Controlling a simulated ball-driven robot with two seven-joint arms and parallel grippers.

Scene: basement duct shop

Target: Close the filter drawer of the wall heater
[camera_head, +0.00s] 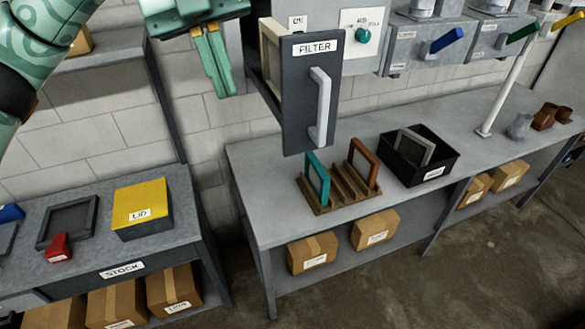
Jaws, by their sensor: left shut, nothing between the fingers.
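The filter drawer (297,115) has a dark grey front with a FILTER label and a pale upright bar handle (320,108). It stands pulled out from the wall heater (340,18), with its cream side wall showing. The heater's face carries a teal knob and an ON label. My left gripper (222,93) is green, points downward and is shut and empty. It hangs to the left of the drawer in the picture, apart from its front. My right gripper is not in view.
Below the drawer, a grey bench (263,222) bears a wooden rack (342,190) with teal and brown frames, and a black bin (448,165). At left, a stock table (95,257) bears a yellow LID box (140,203). Valves with coloured levers are at upper right.

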